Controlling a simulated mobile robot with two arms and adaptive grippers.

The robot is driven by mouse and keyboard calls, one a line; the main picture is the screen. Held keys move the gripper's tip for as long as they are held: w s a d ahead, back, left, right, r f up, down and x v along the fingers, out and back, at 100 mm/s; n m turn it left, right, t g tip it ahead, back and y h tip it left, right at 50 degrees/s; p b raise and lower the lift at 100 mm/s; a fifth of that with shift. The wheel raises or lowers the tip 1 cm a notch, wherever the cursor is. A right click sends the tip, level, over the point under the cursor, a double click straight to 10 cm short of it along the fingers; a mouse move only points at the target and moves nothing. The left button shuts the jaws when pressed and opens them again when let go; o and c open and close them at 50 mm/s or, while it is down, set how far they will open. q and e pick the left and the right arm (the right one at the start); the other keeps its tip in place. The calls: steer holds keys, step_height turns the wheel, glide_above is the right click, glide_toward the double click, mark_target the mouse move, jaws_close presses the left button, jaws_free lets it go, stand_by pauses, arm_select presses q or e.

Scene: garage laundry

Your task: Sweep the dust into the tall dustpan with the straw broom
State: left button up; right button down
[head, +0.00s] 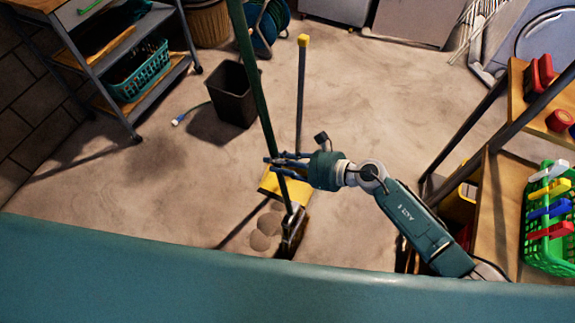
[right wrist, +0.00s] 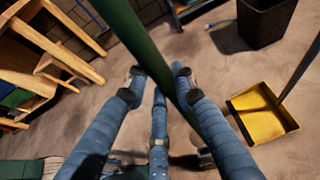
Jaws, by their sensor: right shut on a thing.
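The straw broom (head: 249,62) has a long dark green handle that leans, with its dark head (head: 293,236) low at the floor. My right gripper (head: 278,160) is shut on the handle; in the right wrist view the handle (right wrist: 138,40) passes between the blue fingers. The tall dustpan (head: 272,184) is a yellow pan with a grey upright handle and yellow tip. It stands just behind the broom head and shows right of the fingers in the right wrist view (right wrist: 262,125). Dust (head: 263,228) lies in several round greyish patches left of the broom head. My left gripper is not in view.
A black bin (head: 234,95) stands behind the dustpan on the left. A shelf cart (head: 120,60) with a teal basket is at upper left. A wooden rack (head: 500,185) with a green crate (head: 548,245) is at right. Open floor lies between them.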

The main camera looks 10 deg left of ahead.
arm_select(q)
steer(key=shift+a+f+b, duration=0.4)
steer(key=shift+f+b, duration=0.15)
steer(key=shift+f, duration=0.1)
arm_select(e)
steer(key=w+a, duration=0.2)
steer(key=a, duration=0.5)
steer(key=shift+w, duration=0.15)
steer(key=shift+d, duration=0.1)
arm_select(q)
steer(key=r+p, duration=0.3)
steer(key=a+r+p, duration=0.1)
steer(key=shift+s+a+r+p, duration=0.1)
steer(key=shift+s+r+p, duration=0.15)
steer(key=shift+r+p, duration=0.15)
arm_select(e)
steer(key=r, duration=0.1)
steer(key=d+r, duration=0.1)
steer(key=r, duration=0.1)
steer(key=d+r, duration=0.1)
steer(key=r, duration=0.1)
steer(key=shift+s, duration=0.3)
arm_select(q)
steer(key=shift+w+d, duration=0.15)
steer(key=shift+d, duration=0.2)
arm_select(e)
steer(key=shift+r, duration=0.1)
